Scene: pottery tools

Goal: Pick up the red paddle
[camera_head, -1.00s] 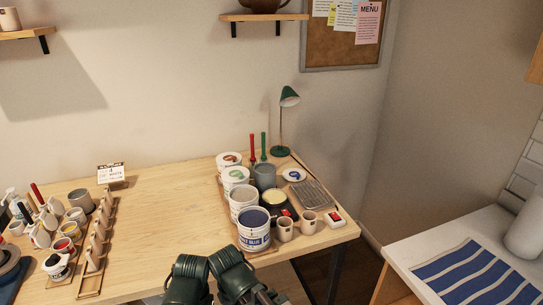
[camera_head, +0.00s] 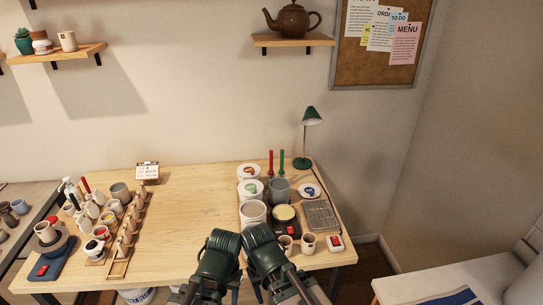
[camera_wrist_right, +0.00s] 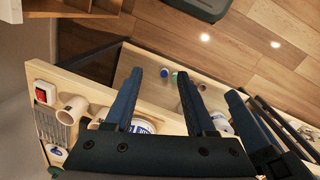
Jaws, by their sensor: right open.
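An upright red handle (camera_head: 271,163), likely the red paddle's, stands at the back of the right-hand group on the wooden table, beside a similar green one (camera_head: 281,161). Its lower part is hidden behind tubs and a grey pot. In the head view both my arms enter at the bottom centre, in front of the table, well short of the red handle; their fingertips cannot be made out. In the right wrist view my right gripper (camera_wrist_right: 160,74) is open and empty, its two blue fingers apart. A blue finger at the right of that view (camera_wrist_right: 262,128) seems to be my left gripper's.
White tubs (camera_head: 254,212), small cups (camera_head: 308,243) and a wire rack (camera_head: 321,215) crowd the table's right end. A green lamp (camera_head: 305,150) stands behind. The table's middle (camera_head: 195,205) is bare. A wooden rack (camera_head: 128,235) and several pots stand left.

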